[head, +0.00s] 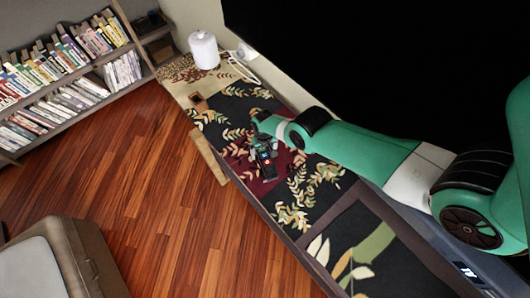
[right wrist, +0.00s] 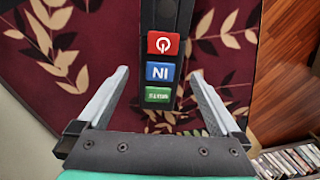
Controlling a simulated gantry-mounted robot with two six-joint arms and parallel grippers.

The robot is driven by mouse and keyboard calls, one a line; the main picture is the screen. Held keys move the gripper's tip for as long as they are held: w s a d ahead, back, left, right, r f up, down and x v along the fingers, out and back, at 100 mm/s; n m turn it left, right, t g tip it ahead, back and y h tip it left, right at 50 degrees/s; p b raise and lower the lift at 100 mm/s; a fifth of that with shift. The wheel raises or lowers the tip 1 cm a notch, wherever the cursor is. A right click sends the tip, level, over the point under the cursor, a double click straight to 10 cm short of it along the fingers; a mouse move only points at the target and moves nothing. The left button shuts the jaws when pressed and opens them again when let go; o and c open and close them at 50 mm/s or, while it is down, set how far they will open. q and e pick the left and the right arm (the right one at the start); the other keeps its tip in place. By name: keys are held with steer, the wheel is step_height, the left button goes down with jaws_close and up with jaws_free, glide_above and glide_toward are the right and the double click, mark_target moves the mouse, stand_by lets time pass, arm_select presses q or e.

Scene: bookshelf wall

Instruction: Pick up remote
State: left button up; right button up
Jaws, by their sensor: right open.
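The remote is a black bar with red, blue and green buttons. In the right wrist view the remote (right wrist: 160,97) lies on the dark red, leaf-patterned cloth, between and beyond the two fingers. In the head view the remote (head: 267,172) lies on the patterned surface, partly covered by my right gripper (head: 262,154). My right gripper (right wrist: 160,75) is open, with a finger on each side of the remote and a gap to both. Its height above the remote is hard to tell. My left gripper is not in view.
A white cylinder (head: 204,50) stands at the far end of the long patterned surface, with a small brown box (head: 195,98) nearer. Bookshelves (head: 78,107) stand at the upper left. Wooden floor (head: 150,185) is open beside the surface. A grey-beige seat (head: 60,262) is at the lower left.

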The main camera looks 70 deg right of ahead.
mark_target(264, 154)
steer(key=shift+f, duration=0.85)
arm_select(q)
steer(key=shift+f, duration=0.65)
arm_select(e)
steer(key=shift+r, duration=0.2)
steer(key=shift+c, duration=0.4)
jaws_close()
steer(key=shift+r+p, duration=0.4)
steer(key=shift+r, duration=0.05)
step_height(264, 154, up, 4)
steer(key=p, duration=0.3)
steer(key=shift+a+f+p, duration=0.1)
steer(key=shift+f+p, duration=0.15)
steer(key=shift+p, duration=0.1)
arm_select(q)
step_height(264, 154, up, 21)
steer(key=p, duration=1.6)
arm_select(e)
steer(key=s+a+r, duration=0.3)
steer(key=a+r, duration=0.5)
steer(key=a, duration=0.5)
steer(key=shift+a+r+m, duration=0.2)
steer(key=shift+r+m, duration=0.05)
steer(key=shift+m, duration=0.05)
